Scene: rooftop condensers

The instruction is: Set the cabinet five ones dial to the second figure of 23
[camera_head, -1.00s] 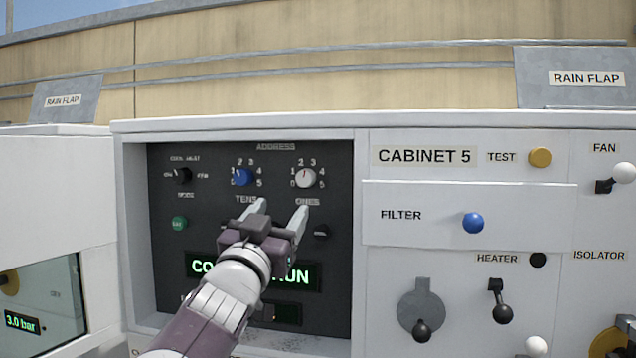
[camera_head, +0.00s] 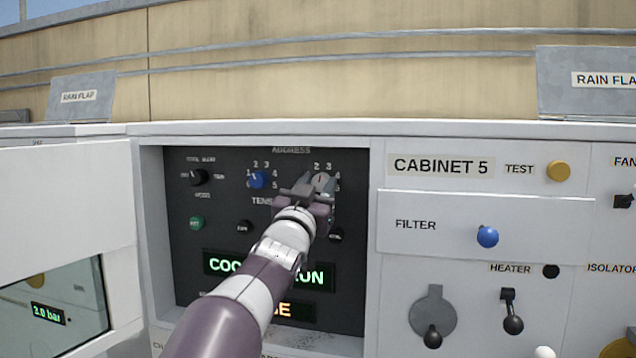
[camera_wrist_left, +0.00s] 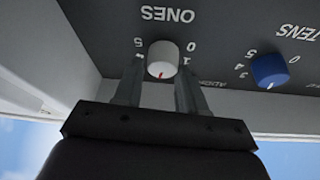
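The ones dial (camera_head: 321,181) is a white knob with a red mark on the dark address panel, partly covered by my left gripper in the head view. In the left wrist view the ones dial (camera_wrist_left: 162,60) shows upside down, its red mark toward the panel's top, near 2 and 3; I cannot tell exactly which. My left gripper (camera_head: 310,188) has its fingers apart, one on each side of the knob; a firm grip is not visible. In the wrist view the left gripper (camera_wrist_left: 161,72) shows both fingertips close to the knob. My right gripper is out of view.
The blue tens dial (camera_head: 258,180) sits left of the ones dial, its pointer up and left. A black knob (camera_head: 199,177) and a green button (camera_head: 196,223) are further left. The panel is recessed in the white cabinet (camera_head: 409,143). An open white door (camera_head: 70,200) stands at left.

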